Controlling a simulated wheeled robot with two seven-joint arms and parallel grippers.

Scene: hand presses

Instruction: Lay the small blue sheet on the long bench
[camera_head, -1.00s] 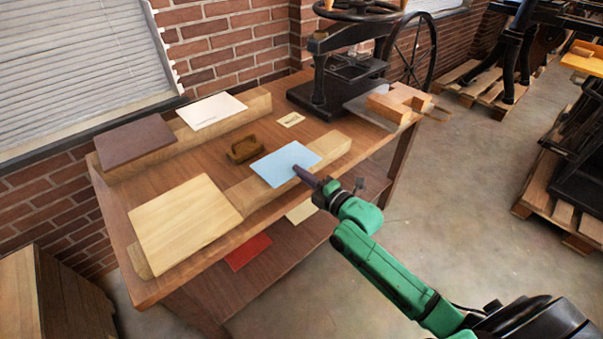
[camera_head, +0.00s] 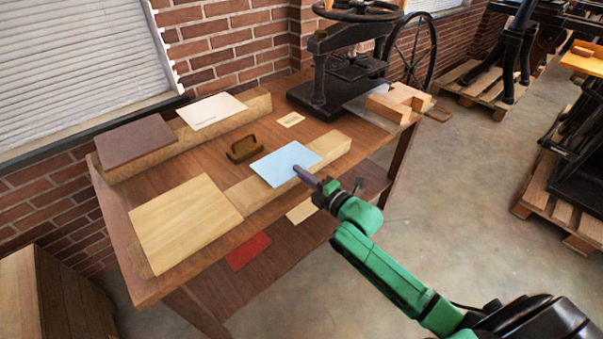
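The small blue sheet (camera_head: 284,160) lies across a low wooden beam on the long wooden bench (camera_head: 215,160). Its left part reaches out past the beam. My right gripper (camera_head: 298,171) is at the sheet's near right edge, with its upper finger over that edge. The lower finger is hidden, so I cannot tell whether the fingers are closed on the sheet. My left gripper is out of view.
On the bench are a pale board (camera_head: 185,222), a brown board (camera_head: 136,142), a white sheet (camera_head: 211,111), a brown wooden handled block (camera_head: 244,150) and a black press (camera_head: 322,92). A red sheet (camera_head: 248,250) lies on the lower shelf. Bare bench shows around the handled block.

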